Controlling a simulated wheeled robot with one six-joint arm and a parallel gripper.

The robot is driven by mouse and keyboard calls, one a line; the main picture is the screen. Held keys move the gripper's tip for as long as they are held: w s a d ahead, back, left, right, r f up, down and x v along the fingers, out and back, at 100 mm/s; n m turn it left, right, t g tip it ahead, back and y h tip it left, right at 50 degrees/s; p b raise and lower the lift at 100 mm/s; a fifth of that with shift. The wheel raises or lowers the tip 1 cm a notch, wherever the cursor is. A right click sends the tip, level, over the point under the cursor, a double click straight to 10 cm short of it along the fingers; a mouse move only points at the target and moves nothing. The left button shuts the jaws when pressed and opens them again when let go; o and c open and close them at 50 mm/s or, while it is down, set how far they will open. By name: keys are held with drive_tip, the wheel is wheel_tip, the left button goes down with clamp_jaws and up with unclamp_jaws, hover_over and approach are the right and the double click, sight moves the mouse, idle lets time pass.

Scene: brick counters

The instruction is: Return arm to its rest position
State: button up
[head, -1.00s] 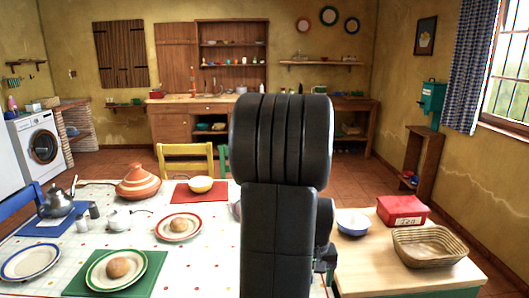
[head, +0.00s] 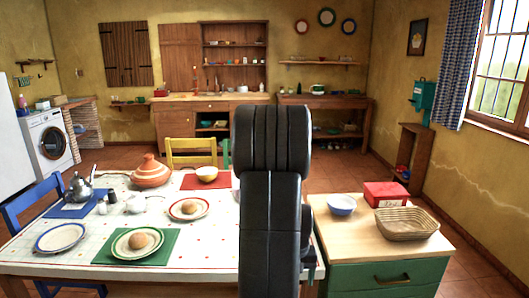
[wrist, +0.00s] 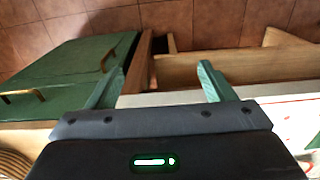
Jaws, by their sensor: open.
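My arm rises in the middle of the head view as a dark folded column, hiding part of the table and the kitchen behind it. My gripper (wrist: 160,82) shows in the wrist view with its two green fingers spread apart and nothing between them. Below the fingers lie the gap between the green cabinet (wrist: 72,75) and the white table edge (wrist: 190,97), with wooden rails and tiled floor. The gripper's fingers are hidden in the head view.
A dining table (head: 205,240) with plates, bread rolls, a tagine (head: 151,173) and a kettle (head: 81,187) stands left. A green-fronted cabinet (head: 385,276) at right bears a blue bowl (head: 342,205), a red box (head: 385,194) and a basket (head: 406,223). Tiled floor is open beyond.

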drive_tip(key=w+a+f+p, duration=0.1)
drive_tip(key=w+a+f, duration=0.2)
drive_tip(key=a, duration=0.1)
drive_tip(key=shift+a+f+p, duration=0.3)
drive_tip(key=shift+f+p, duration=0.05)
drive_tip(key=shift+p, duration=0.05)
